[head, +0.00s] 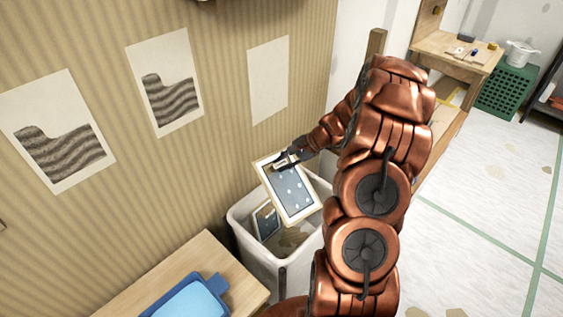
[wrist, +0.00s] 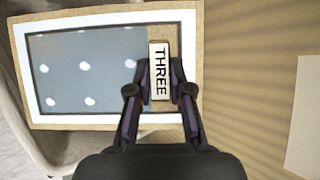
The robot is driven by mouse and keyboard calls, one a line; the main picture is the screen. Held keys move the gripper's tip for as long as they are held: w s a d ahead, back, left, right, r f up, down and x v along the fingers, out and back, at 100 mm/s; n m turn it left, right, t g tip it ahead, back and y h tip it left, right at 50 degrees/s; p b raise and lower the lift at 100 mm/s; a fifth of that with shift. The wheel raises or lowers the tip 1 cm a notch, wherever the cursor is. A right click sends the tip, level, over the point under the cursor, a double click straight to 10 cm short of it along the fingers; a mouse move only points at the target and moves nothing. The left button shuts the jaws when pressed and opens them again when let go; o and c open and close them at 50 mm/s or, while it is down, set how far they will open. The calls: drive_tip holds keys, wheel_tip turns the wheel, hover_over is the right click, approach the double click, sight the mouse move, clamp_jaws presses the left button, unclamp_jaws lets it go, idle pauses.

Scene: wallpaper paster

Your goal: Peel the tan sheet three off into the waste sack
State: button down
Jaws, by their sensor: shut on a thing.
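My gripper (head: 287,160) is shut on the tab marked THREE (wrist: 160,70) of a tan-edged sheet (head: 293,194). The sheet has a white border and a blue-grey middle with white dots, and it also shows in the wrist view (wrist: 85,68). It hangs tilted above the opening of the white waste sack (head: 285,272), off the wall. The sack's rim shows around it, and another similar framed sheet (head: 266,221) lies inside. In the wrist view the two fingers (wrist: 160,92) stand on either side of the tab.
Two pale sheets with dark wavy patterns (head: 58,130) (head: 165,82) and a blank pale patch (head: 268,80) are on the striped wall. A wooden table with a blue tray (head: 190,302) stands at the lower left. A workbench (head: 455,50) and green crate (head: 507,90) stand at the back right.

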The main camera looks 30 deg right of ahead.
wheel_tip(320, 180, down, 10)
drive_tip(key=b, duration=0.5)
drive_tip(key=shift+b, duration=0.3)
idle(0.3)
drive_tip(key=c, duration=1)
unclamp_jaws()
drive_tip(key=shift+r, duration=0.1)
drive_tip(key=v, duration=1.2)
drive_tip(key=shift+s+a, duration=0.1)
